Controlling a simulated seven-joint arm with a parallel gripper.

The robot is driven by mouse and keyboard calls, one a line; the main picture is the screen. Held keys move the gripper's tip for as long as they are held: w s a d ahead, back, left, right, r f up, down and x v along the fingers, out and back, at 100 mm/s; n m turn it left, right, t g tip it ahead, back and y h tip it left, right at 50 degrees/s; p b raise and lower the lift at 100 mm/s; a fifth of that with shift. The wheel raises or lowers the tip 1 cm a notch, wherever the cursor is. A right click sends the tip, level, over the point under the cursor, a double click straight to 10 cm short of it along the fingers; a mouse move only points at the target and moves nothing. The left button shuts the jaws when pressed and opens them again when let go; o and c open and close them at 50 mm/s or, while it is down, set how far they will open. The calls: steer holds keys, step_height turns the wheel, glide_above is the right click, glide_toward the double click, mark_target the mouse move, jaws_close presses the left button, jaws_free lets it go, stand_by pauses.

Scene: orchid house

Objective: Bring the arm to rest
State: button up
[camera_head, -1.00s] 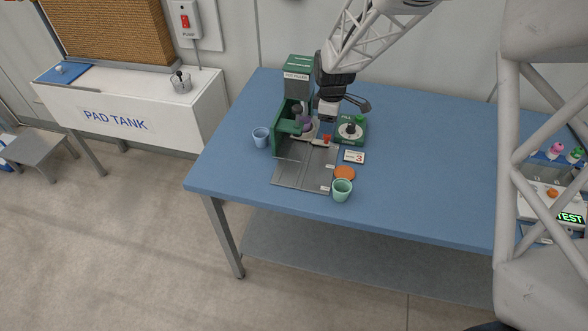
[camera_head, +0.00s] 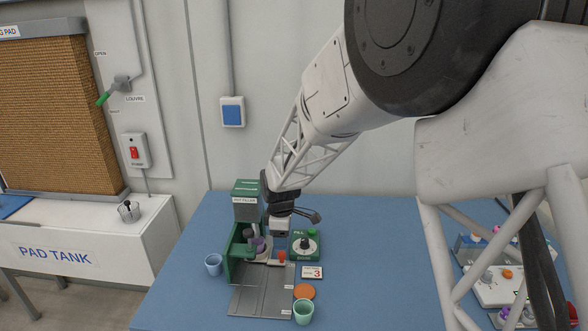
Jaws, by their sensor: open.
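My gripper (camera_head: 284,222) is at the end of my white lattice arm, above the blue table. It hangs near the green pot filler (camera_head: 246,200), between its tower and the green dial box (camera_head: 305,246). Its dark fingers are apart, and I see nothing held in them. A purple item (camera_head: 260,243) stands in the filler just below and left of the gripper. The small size hides whether the gripper touches anything.
A green cup (camera_head: 303,311), an orange disc (camera_head: 305,291) and a card marked 3 (camera_head: 312,272) lie by the grey plate (camera_head: 262,291). The blue table (camera_head: 370,260) is clear right of the dial box.

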steer(key=s+d+r+m+t, duration=0.1)
steer(key=s+d+r+m, duration=0.8)
steer(key=s+d+r, duration=0.65)
steer(key=s+d+r+m, duration=0.2)
steer(key=s+d+m, duration=0.2)
steer(key=s, duration=0.6)
steer(key=s+d+r+m+t, duration=0.1)
steer(key=s+d+m, duration=0.4)
steer(key=s, duration=0.6)
steer(key=shift+s+d+r+t, duration=0.15)
steer(key=shift+d+r+t, duration=0.2)
steer(key=shift+d, duration=0.9)
steer(key=shift+c, duration=0.3)
